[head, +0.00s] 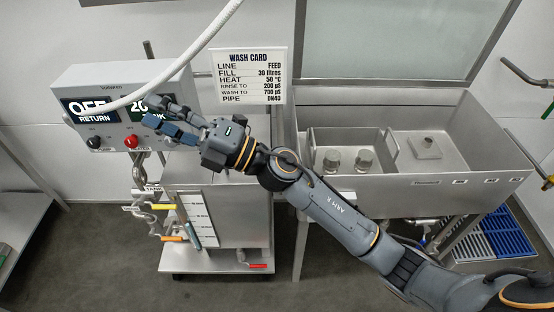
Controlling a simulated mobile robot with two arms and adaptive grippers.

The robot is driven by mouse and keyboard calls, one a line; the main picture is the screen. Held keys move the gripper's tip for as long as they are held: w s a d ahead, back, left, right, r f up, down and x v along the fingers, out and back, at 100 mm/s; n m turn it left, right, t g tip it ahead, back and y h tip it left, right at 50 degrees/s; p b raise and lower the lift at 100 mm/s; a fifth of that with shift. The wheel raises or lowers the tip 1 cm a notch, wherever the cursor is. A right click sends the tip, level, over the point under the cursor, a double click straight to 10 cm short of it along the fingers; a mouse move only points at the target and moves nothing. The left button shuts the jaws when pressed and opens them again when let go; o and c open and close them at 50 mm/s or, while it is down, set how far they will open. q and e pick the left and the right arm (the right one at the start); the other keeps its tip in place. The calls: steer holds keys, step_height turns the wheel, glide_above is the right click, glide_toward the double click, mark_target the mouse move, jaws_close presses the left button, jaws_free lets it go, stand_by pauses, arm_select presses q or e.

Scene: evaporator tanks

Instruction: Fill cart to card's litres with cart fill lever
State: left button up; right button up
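The wash card (247,76) on the back wall reads LINE FEED, FILL 30 litres, HEAT 50 °C. The steel cart (240,215) stands below it, with a level scale (197,220) on its front. Handles at its left include a yellow lever (164,207) and an orange lever (173,239); a red lever (258,265) is low at the right. Their tags are too small to read, so I cannot tell which is the fill lever. My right gripper (146,111) is open and empty, in front of the control box. My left gripper is out of view.
The control box (90,82) shows OFF RETURN and a second display, partly hidden by my gripper. It has a black knob (94,142) and a red knob (131,141). A white hose (195,45) crosses above. A steel sink (420,160) stands right of the cart.

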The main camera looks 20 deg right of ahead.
steer(key=s+a+f+n+g+h, duration=0.2)
steer(key=a+f+n+g+h, duration=0.3)
steer(key=f+n+g, duration=0.45)
steer(key=w+d+f+n+g+h, duration=0.1)
steer(key=w+d+f+n+h, duration=0.25)
steer(key=d+h, duration=0.25)
steer(key=w+d+m+h, duration=0.1)
steer(key=w+d+h, duration=0.3)
steer(key=d, duration=0.6)
steer(key=w+d+h, duration=0.2)
steer(key=d+h, duration=0.5)
steer(key=d, duration=0.4)
steer(key=shift+t, duration=0.45)
steer(key=f+p, duration=0.1)
steer(key=f, duration=0.3)
steer(key=f+p, duration=0.1)
steer(key=f, duration=0.3)
steer(key=f+p, duration=0.2)
steer(key=f, duration=0.2)
steer(key=shift+w+d+f, duration=0.1)
steer(key=shift+w+f, duration=0.15)
steer(key=shift+f, duration=0.1)
jaws_close()
